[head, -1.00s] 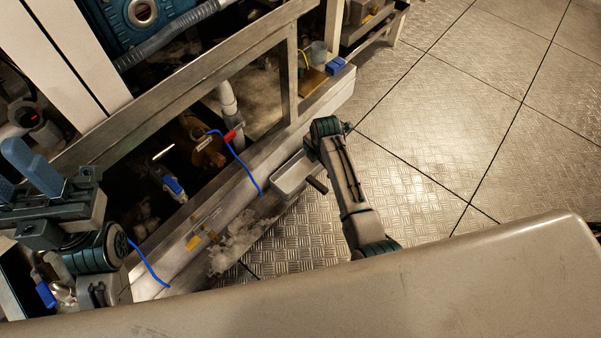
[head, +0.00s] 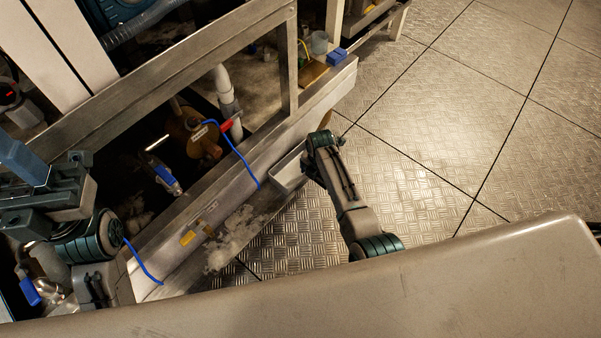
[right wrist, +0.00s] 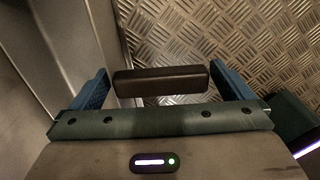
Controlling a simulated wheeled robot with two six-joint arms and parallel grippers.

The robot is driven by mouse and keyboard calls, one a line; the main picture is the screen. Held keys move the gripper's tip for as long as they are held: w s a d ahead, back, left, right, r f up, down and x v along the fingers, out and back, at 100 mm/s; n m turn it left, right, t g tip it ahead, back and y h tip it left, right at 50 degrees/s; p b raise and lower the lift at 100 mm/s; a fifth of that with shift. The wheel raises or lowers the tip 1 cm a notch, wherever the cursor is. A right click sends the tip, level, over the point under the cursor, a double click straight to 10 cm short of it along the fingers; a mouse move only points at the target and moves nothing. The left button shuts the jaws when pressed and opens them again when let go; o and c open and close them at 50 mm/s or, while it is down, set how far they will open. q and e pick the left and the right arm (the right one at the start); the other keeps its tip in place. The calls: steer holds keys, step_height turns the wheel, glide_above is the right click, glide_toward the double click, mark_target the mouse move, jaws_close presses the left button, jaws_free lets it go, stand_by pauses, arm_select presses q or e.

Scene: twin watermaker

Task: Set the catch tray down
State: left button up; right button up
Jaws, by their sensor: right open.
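The catch tray (head: 287,176) is a shallow grey metal tray at the foot of the frame in the head view, low by the floor plates. My right arm's end covers its right side. In the right wrist view a dark handle bar (right wrist: 160,82) lies across between the blue fingers of my right gripper (right wrist: 162,76). The gripper is open, with a finger near each end of the bar. Whether the fingers touch it, and whether the tray rests on the floor, I cannot tell. My left gripper (head: 22,163) is at the left edge; its jaw opening is unclear.
The metal frame's lower beam (head: 225,190) runs diagonally beside the tray. A blue cable (head: 238,156) hangs over it. A whitish crusty patch (head: 232,238) lies near its foot. A valve with a blue handle (head: 166,178) sits inside the frame. Chequer-plate floor (head: 440,130) to the right is clear.

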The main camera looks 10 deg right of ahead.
steer(key=shift+f, duration=0.75)
steer(key=shift+c, duration=0.2)
steer(key=c, duration=1.1)
steer(key=shift+r, duration=0.1)
steer(key=shift+c, duration=0.9)
